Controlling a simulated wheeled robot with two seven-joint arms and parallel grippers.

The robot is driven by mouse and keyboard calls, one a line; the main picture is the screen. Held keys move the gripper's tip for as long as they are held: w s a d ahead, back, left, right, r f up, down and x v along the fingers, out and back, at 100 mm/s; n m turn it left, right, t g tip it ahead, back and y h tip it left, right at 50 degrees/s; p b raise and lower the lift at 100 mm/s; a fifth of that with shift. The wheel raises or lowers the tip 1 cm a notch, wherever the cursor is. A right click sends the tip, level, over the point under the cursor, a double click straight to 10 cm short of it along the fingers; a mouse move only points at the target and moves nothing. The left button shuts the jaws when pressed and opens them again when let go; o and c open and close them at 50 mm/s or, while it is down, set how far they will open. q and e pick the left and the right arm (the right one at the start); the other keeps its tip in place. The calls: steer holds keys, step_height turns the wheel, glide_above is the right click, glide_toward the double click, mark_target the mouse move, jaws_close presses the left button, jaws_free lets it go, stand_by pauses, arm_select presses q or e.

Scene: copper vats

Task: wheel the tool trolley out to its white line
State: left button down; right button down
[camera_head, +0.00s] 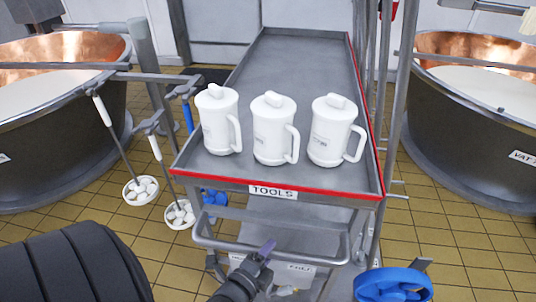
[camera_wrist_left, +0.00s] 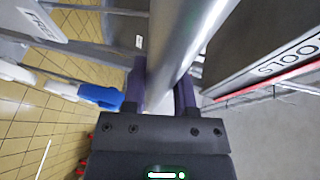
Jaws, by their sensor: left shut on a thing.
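The tool trolley (camera_head: 290,75) is a grey metal cart with a red-edged top tray and a front label reading TOOLS. Its handle bar (camera_head: 225,247) runs across the near side below the tray. My left gripper (camera_head: 266,250) is at the middle of this bar. In the left wrist view the purple fingers (camera_wrist_left: 160,92) close around the grey bar (camera_wrist_left: 187,40), so the gripper is shut on it. A thin white strip (camera_wrist_left: 43,158) shows on the tiles in the wrist view; I cannot tell if it is the line. My right gripper is not in view.
Three white lidded jugs (camera_head: 273,130) stand on the tray. Copper-lined vats stand left (camera_head: 60,110) and right (camera_head: 480,110). Long-handled tools with round white heads (camera_head: 141,190) hang close on the left. A blue round object (camera_head: 392,286) is at the lower right. Yellow tiled floor shows on both sides.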

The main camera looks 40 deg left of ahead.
arm_select(q)
steer(key=shift+c, duration=2)
jaws_free()
steer(key=p+v, duration=0.1)
steer(key=v, duration=0.9)
steer(key=shift+f, duration=0.1)
